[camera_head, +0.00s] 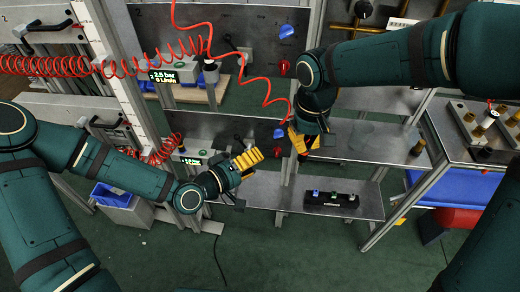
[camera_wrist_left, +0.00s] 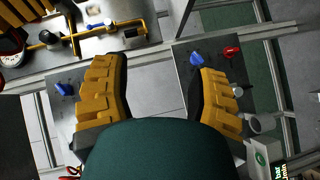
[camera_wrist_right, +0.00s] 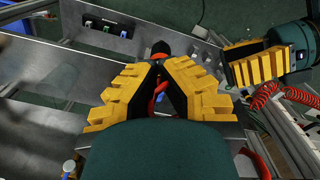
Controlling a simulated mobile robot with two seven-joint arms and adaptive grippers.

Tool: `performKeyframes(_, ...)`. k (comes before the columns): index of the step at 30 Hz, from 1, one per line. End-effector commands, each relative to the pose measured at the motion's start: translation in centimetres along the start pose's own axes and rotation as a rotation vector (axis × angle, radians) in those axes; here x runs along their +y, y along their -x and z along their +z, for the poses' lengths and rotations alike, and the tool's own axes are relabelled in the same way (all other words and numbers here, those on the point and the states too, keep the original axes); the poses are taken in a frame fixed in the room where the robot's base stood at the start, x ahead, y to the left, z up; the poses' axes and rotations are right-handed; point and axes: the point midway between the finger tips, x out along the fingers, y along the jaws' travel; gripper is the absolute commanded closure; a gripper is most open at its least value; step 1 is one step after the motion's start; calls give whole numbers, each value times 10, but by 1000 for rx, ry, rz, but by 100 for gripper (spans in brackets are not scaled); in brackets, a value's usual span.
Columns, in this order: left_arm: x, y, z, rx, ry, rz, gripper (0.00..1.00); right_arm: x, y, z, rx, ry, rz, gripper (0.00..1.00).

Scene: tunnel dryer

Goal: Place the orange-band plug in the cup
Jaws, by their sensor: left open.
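My right gripper (camera_wrist_right: 160,66) is nearly closed around a small dark plug (camera_wrist_right: 160,47) with an orange-red band, seen between the fingertips in the right wrist view. In the head view my right gripper (camera_head: 301,141) is in front of the lower panel, and its fingers hide most of the plug. My left gripper (camera_head: 246,161) is open and empty, left of the right one and above the lower shelf. It also shows spread wide in the left wrist view (camera_wrist_left: 160,80). A grey round cup-like fitting (camera_wrist_left: 262,123) shows beyond its right finger; I cannot tell if it is the cup.
A red coiled hose (camera_head: 245,85) hangs close to my right gripper. Blue valve handles (camera_head: 286,31) and a red one (camera_head: 283,67) stick out nearby. A black block (camera_head: 331,199) with coloured fittings lies on the lower shelf (camera_head: 270,196). A tray with several cylinders (camera_head: 487,120) stands right.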

Motion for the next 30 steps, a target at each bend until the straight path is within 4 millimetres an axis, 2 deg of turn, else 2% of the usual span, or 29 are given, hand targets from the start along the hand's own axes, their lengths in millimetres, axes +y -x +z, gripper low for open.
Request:
performKeyframes(10,41,4,-4,-66,720,-96,41,0,0,0,-2,0,1,100)
performKeyframes(21,91,24,8,-118,1436,-265,41,0,0,0,-2,0,1,100)
performKeyframes(25,104,32,13,-122,1612,-325,41,0,0,0,-2,0,1,100)
performKeyframes(30,113,38,18,-121,1738,-373,41,0,0,0,-2,0,1,100)
